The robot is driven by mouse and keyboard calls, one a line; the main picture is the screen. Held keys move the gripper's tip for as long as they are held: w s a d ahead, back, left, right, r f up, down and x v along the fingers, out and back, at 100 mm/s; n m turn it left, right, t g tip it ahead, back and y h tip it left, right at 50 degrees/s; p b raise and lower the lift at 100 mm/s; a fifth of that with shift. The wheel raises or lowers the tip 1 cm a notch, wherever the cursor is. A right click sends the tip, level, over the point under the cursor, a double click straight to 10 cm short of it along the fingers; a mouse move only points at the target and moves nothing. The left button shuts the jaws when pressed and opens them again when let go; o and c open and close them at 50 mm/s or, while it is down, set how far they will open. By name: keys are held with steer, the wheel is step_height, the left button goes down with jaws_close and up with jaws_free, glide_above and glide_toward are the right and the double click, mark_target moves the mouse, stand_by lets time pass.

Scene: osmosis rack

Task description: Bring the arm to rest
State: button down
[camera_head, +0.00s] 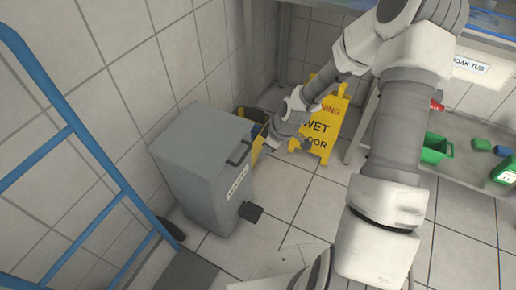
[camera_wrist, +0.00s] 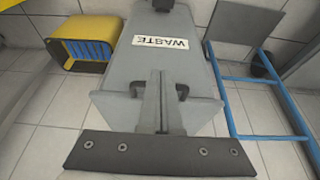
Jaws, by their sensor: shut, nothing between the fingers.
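My arm rises from the lower right of the head view, bends at the top, and reaches down to the left, in front of a yellow wet-floor sign (camera_head: 320,122). My gripper shows in the wrist view (camera_wrist: 160,78) as two grey fingers side by side, shut and empty. In that view it is in front of a grey waste bin (camera_wrist: 195,65); the gap between them is hard to judge. The same bin (camera_head: 195,150) stands by the wall in the head view, left of my wrist. My fingertips are hard to make out in the head view.
A blue metal frame (camera_head: 70,130) stands at left. A yellow and black container (camera_wrist: 78,28) with blue contents is beside the bin. A low shelf (camera_head: 465,205) at right holds a green bin (camera_head: 435,148) and small items. Floor tiles around the bin are mostly clear.

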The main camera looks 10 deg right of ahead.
steer(key=s+d+p, duration=0.1)
steer(key=s+d, duration=0.3)
steer(key=d, duration=0.1)
steer(key=shift+s+d+r, duration=0.15)
steer(key=shift+s+d, duration=0.05)
